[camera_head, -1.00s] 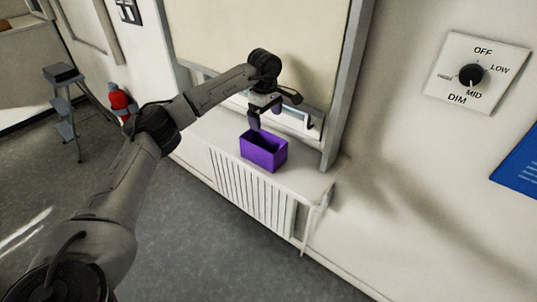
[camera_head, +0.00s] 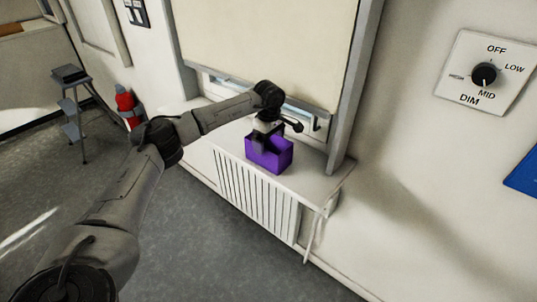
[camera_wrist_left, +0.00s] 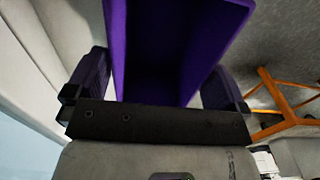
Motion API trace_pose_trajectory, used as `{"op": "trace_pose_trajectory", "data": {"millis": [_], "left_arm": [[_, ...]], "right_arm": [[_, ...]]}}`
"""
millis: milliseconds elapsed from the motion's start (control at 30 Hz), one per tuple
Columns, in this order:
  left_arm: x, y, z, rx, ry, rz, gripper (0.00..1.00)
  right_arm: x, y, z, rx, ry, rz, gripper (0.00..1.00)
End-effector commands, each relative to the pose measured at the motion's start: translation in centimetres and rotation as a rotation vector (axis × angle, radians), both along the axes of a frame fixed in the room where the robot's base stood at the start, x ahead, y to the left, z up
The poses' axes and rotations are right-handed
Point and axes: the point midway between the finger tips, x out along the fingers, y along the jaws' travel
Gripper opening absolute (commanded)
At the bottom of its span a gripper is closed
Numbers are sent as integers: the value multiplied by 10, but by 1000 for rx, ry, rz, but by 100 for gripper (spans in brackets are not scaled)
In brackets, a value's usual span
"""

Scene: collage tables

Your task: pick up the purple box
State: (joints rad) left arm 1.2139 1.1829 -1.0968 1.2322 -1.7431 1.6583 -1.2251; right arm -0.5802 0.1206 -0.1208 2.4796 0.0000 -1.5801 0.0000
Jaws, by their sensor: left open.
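The purple box (camera_head: 270,158), open at the top, stands upright on the white sill above the radiator. My left gripper (camera_head: 260,146) is down at the box's left end and hides part of its rim. In the left wrist view the box (camera_wrist_left: 178,50) fills the upper middle, its inside dark. The two fingers of my left gripper (camera_wrist_left: 157,88) are spread, one on each side of the box. I cannot tell whether either finger touches it. My right gripper is not in view.
The white sill (camera_head: 318,190) has bare room to the right of the box. A window and pale blind (camera_head: 260,45) are behind it. A radiator (camera_head: 258,205) is below. A step ladder (camera_head: 72,115) and red extinguisher (camera_head: 127,104) stand at the left.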

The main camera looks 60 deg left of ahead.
Motion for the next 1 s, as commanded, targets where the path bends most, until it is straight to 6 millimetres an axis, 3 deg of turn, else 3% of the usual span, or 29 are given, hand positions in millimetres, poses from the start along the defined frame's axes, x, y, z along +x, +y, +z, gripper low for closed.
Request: {"op": "trace_pose_trajectory", "data": {"millis": [233, 500, 867, 1000], "left_arm": [[-1, 2, -35, 0, 2, 0, 100], [-1, 2, -38, 0, 0, 0, 100], [-1, 2, -38, 0, 1, 0, 66], [-1, 2, -38, 0, 0, 0, 66]], "right_arm": [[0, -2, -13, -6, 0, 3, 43], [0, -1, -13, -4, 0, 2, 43], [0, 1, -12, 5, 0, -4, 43], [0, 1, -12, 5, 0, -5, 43]]}}
